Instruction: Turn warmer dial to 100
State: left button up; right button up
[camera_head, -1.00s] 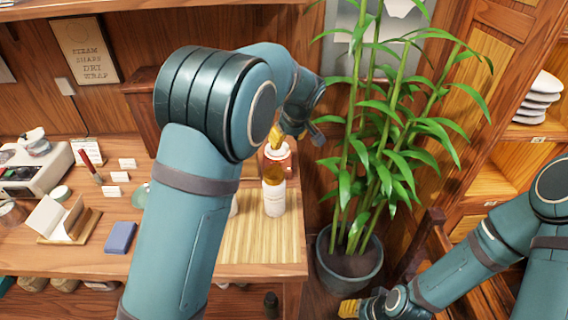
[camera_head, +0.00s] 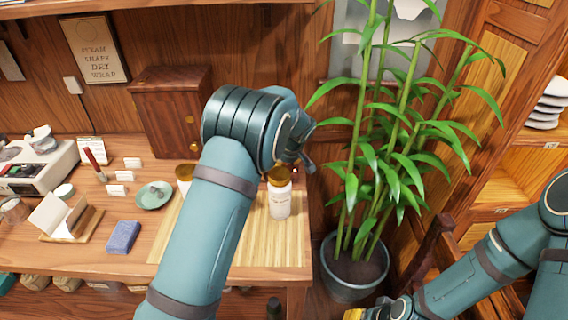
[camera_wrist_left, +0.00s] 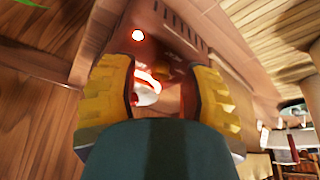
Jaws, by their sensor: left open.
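In the left wrist view, a reddish-brown wooden box with dark vent slots (camera_wrist_left: 187,30) lies ahead. It carries a small glowing light (camera_wrist_left: 138,35) and a round white-and-red face (camera_wrist_left: 147,88) with a brass-coloured knob (camera_wrist_left: 163,72), which looks like the warmer dial. Its numbers cannot be read. My left gripper (camera_wrist_left: 160,88) is open, its yellow fingers either side of the dial in the picture; contact cannot be told. In the head view, my left gripper (camera_head: 302,150) is above and behind a white bottle, its fingers hidden. My right gripper (camera_head: 358,313) is at the bottom edge, its opening unclear.
The white bottle with an amber cap (camera_head: 280,200) stands on the bamboo mat (camera_head: 255,250), near my left arm. A small wooden cabinet (camera_head: 165,105), a green dish (camera_head: 153,195) and a blue block (camera_head: 122,237) are left. A potted bamboo (camera_head: 352,285) stands right.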

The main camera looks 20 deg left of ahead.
pick_arm(q)
grip_shut()
jog(key=shift+s+m+t+h+b, duration=0.1)
jog(key=shift+m+t+h+b, duration=0.45)
jog(key=shift+m, duration=1.45)
grip_release()
jog(key=shift+a, duration=0.1)
jog(key=shift+r, duration=0.1)
